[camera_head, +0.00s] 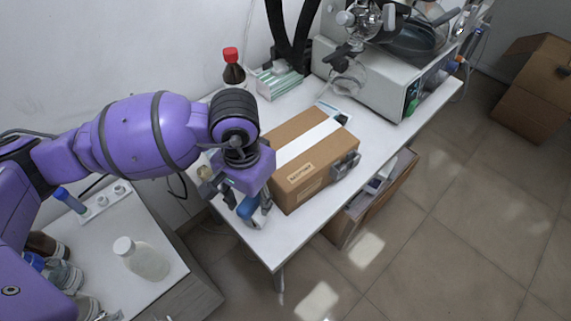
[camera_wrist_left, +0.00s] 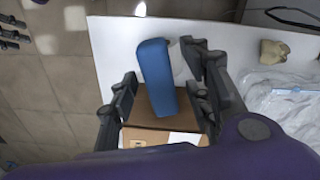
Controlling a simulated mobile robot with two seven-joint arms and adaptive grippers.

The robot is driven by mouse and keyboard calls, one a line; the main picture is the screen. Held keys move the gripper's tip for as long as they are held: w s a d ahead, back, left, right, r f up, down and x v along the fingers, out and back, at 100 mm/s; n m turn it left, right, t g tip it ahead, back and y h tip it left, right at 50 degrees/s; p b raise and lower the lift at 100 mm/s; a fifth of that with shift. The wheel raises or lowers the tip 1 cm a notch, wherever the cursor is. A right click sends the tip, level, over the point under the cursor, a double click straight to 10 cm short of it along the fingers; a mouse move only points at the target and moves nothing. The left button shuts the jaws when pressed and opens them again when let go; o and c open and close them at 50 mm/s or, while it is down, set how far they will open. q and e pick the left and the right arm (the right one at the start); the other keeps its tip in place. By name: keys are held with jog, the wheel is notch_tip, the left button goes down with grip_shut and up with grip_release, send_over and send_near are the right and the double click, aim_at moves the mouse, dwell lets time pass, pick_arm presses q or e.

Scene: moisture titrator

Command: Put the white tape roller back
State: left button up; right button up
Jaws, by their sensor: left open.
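A blue object with a rounded end (camera_head: 248,208) is at the table's near corner, beside the cardboard box. It also shows in the left wrist view as a long blue piece (camera_wrist_left: 155,72), with something whitish partly hidden beside it. I cannot tell for certain whether it is the white tape roller. My left gripper (camera_head: 247,200) is low over the corner with its fingers open. In the left wrist view the fingers (camera_wrist_left: 160,85) are spread on both sides of the blue piece, and I see no clear grip.
The cardboard box (camera_head: 322,167) with a white stripe lies close to the gripper. A red-capped bottle (camera_head: 233,70), a rack (camera_head: 278,80) and the titrator (camera_head: 385,75) stand farther back. A side cabinet with a white bottle (camera_head: 142,260) is at the left.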

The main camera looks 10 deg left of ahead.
pick_arm(q)
jog(key=shift+r+p, duration=1.45)
jog(key=shift+r, duration=2.55)
pick_arm(e)
jog(key=shift+t, duration=0.3)
jog(key=shift+w+r, duration=0.45)
jog(key=shift+r, duration=0.25)
jog(key=shift+w+r, duration=0.4)
jog(key=shift+r, duration=0.25)
jog(key=shift+w+r, duration=0.45)
jog(key=shift+r, duration=0.25)
pick_arm(q)
notch_tip(320, 180, up, 12)
